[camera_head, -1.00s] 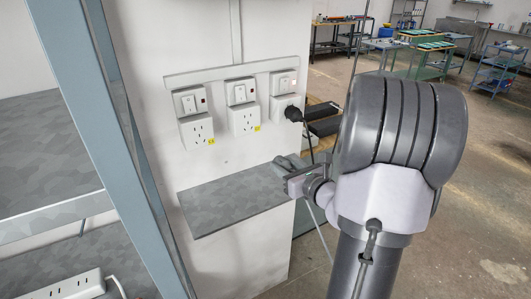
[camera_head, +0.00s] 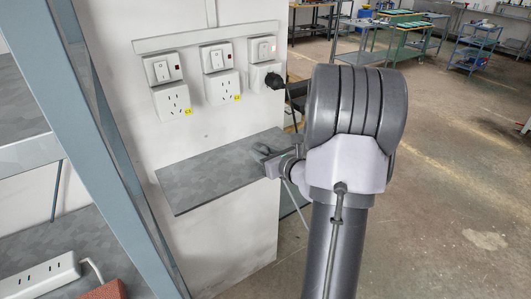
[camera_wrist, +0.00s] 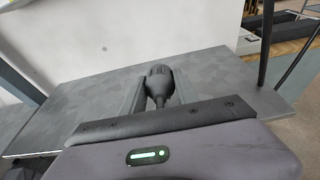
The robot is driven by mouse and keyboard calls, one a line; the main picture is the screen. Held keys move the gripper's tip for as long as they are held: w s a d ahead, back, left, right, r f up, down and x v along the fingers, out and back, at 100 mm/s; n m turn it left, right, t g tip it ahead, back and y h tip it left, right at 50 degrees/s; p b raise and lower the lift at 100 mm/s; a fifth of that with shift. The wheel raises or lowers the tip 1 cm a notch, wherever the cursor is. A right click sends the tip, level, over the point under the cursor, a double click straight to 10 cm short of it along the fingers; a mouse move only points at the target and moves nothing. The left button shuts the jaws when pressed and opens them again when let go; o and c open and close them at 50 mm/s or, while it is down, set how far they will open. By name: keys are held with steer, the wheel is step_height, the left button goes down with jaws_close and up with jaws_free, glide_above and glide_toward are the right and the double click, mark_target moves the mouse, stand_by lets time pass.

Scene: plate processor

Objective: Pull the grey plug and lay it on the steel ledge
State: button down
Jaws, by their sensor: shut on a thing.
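The grey plug (camera_wrist: 158,82), dark with a round body and a narrowing neck, sits between the fingers of my gripper (camera_wrist: 153,90) in the wrist view. My gripper is shut on it. Behind and around it in that view lies the mottled grey steel ledge (camera_wrist: 85,98). In the head view the ledge (camera_head: 205,180) juts from the white wall, and my gripper (camera_head: 265,153) is at its right end. The plug is mostly hidden there. I cannot tell whether the plug touches the ledge.
Three white switched sockets line the wall above the ledge. The right one (camera_head: 262,72) holds a black plug (camera_head: 274,81) with a hanging cable. A blue rack post (camera_head: 95,130) and a white power strip (camera_head: 38,275) stand left. Most of the ledge is clear.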

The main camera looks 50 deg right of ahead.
steer(key=shift+w+f, duration=0.1)
steer(key=shift+w, duration=0.05)
steer(key=c, duration=0.9)
jaws_free()
steer(key=shift+o, duration=0.2)
steer(key=p+v, duration=0.3)
steer(key=v, duration=1.4)
steer(key=shift+s+p, duration=0.25)
steer(key=shift+p, duration=0.05)
steer(key=shift+a, duration=0.1)
